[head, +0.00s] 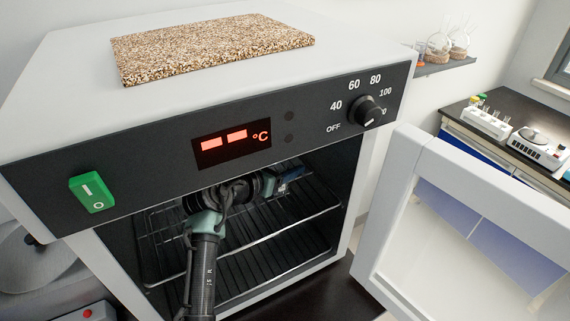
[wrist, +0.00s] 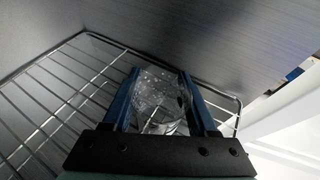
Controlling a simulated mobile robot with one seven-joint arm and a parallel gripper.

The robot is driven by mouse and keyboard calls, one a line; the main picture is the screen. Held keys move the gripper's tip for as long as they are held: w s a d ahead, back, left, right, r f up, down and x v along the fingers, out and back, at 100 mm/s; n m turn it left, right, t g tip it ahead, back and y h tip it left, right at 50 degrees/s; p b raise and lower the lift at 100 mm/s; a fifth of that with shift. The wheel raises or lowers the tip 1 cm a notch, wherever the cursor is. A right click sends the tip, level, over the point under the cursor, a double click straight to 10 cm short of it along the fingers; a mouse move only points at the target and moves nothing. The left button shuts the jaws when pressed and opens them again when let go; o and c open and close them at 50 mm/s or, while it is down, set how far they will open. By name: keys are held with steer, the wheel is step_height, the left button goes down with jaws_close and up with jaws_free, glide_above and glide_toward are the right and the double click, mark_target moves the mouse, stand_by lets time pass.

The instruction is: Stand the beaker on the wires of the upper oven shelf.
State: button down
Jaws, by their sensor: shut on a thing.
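The beaker (wrist: 163,100) is clear glass and sits between the blue fingers of my gripper (wrist: 162,90), which is shut on it. In the wrist view it is over the wires of an oven shelf (wrist: 50,115). I cannot tell whether its base touches the wires. In the head view my gripper (head: 290,178) reaches inside the oven, near the level of the upper shelf (head: 318,214). My own arm hides much of the shelf there, and I cannot make out the beaker clearly.
The oven door (head: 400,190) stands open to the right. The control panel (head: 150,175) hangs just above my arm. A speckled slab (head: 210,48) lies on the oven top. The upper shelf looks bare to the left in the wrist view.

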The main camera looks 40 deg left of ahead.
steer(key=shift+c, duration=0.9)
jaws_free()
steer(key=shift+r, duration=0.1)
steer(key=shift+s+r, duration=0.2)
steer(key=shift+s, duration=0.25)
steer(key=v, duration=0.4)
steer(key=shift+s+b, duration=0.25)
steer(key=shift+b, duration=0.05)
steer(key=s, duration=0.3)
steer(key=s+b, duration=0.1)
steer(key=s, duration=0.3)
steer(key=s+d, duration=0.1)
steer(key=s, duration=0.3)
steer(key=shift+s, duration=0.25)
